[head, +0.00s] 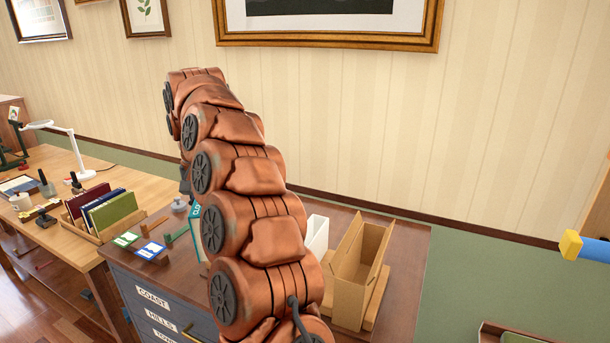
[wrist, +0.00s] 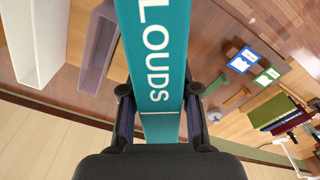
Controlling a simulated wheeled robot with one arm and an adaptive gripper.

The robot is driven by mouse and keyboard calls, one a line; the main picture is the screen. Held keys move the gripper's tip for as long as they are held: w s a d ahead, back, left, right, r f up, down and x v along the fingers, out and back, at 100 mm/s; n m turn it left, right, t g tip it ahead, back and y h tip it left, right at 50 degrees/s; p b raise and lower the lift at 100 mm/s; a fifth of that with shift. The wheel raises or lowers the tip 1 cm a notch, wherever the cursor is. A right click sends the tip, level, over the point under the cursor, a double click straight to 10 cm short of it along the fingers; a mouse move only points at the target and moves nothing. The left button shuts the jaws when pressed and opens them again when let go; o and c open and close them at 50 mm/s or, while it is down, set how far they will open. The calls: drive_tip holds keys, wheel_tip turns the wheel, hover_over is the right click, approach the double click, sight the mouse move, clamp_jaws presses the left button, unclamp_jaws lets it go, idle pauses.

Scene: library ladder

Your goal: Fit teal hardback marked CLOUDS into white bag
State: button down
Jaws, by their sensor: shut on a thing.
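The teal hardback (wrist: 155,60) has its CLOUDS spine facing the wrist camera. My gripper (wrist: 158,100) is shut on it, one finger on each side. In the head view only a strip of the hardback (head: 195,237) shows left of my arm, above the cabinet top; my gripper is mostly hidden there. The white bag (head: 318,235) stands on the cabinet, right of my arm and partly hidden by it. In the wrist view the white bag (wrist: 36,45) is open, at the upper left, apart from the hardback.
A cardboard box (head: 358,270) stands right of the white bag. A greyish narrow holder (wrist: 97,50) lies between the bag and the hardback in the wrist view. Blue and green cards (head: 149,251) lie on the cabinet's left side. A desk (head: 150,196) with books is further left.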

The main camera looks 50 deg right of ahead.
drive_tip(key=s+d+r+m+p, duration=0.2)
drive_tip(key=s+d+m, duration=0.1)
drive_tip(key=s+d, duration=0.5)
drive_tip(key=s+d+r+m+p, duration=0.2)
drive_tip(key=s+d+r+m, duration=0.1)
drive_tip(key=s+d, duration=0.5)
drive_tip(key=shift+d+r, duration=0.3)
drive_tip(key=shift+d, duration=0.45)
drive_tip(key=shift+f+b, duration=0.15)
drive_tip(key=shift+b, duration=0.3)
drive_tip(key=shift+a+f+b, duration=0.1)
drive_tip(key=shift+f+b, duration=2.35)
drive_tip(key=shift+f, duration=0.3)
drive_tip(key=shift+b, duration=0.9)
drive_tip(key=shift+f+b, duration=2.05)
drive_tip(key=shift+f, duration=0.4)
